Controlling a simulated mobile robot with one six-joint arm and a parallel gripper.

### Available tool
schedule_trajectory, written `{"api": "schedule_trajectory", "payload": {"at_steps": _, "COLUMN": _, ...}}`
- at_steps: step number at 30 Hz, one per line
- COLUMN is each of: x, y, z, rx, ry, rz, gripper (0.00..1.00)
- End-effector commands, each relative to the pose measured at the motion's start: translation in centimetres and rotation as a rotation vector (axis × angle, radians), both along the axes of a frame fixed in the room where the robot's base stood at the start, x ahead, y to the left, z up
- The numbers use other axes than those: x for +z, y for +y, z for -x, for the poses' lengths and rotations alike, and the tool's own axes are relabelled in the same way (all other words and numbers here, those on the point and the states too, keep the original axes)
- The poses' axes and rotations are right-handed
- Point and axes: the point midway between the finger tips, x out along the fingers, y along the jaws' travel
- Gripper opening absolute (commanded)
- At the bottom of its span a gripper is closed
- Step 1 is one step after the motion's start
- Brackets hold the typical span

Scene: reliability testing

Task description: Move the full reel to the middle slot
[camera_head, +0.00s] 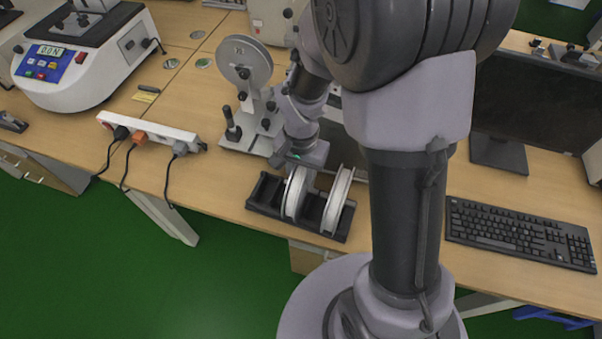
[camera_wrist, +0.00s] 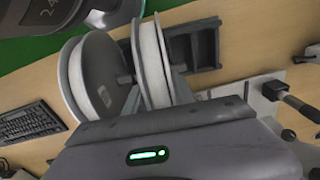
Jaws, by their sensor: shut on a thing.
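A black slotted rack (camera_head: 330,234) lies near the table's front edge. Two pale reels stand upright in or over it. My gripper (camera_head: 298,164) is above the rack, shut on the left-hand of these, the held reel (camera_head: 294,196). In the wrist view the held reel (camera_wrist: 152,62) is in front of my gripper, over the rack's middle part. I cannot tell whether it rests on the rack's floor. The other reel (camera_head: 338,200) stands in the right part of the rack; it also shows in the wrist view (camera_wrist: 92,78). The rack's left part is empty.
A grey stand with a large disc (camera_head: 244,62) is just behind the rack. A power strip (camera_head: 150,132) with cables is to the left. A keyboard (camera_head: 520,236) and a monitor (camera_head: 525,105) are to the right, beyond my arm.

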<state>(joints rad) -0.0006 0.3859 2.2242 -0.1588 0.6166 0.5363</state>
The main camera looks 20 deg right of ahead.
Motion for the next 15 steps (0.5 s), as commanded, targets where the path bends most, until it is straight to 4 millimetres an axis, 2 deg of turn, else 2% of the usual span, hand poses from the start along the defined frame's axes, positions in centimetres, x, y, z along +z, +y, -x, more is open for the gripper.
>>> {"api": "schedule_trajectory", "payload": {"at_steps": 9, "x": 0.01, "y": 0.0, "z": -0.03, "rx": 0.0, "ry": -0.001, "rz": 0.001, "gripper": 0.0}}
{"api": "schedule_trajectory", "payload": {"at_steps": 10, "x": 0.01, "y": 0.0, "z": -0.03, "rx": 0.0, "ry": -0.001, "rz": 0.001, "gripper": 0.35}}
{"api": "schedule_trajectory", "payload": {"at_steps": 13, "x": 0.01, "y": -0.01, "z": -0.02, "rx": 0.0, "ry": 0.0, "rz": 0.0, "gripper": 0.54}}
{"api": "schedule_trajectory", "payload": {"at_steps": 15, "x": 0.0, "y": -0.01, "z": -0.02, "rx": 0.0, "ry": 0.0, "rz": 0.0, "gripper": 0.56}}
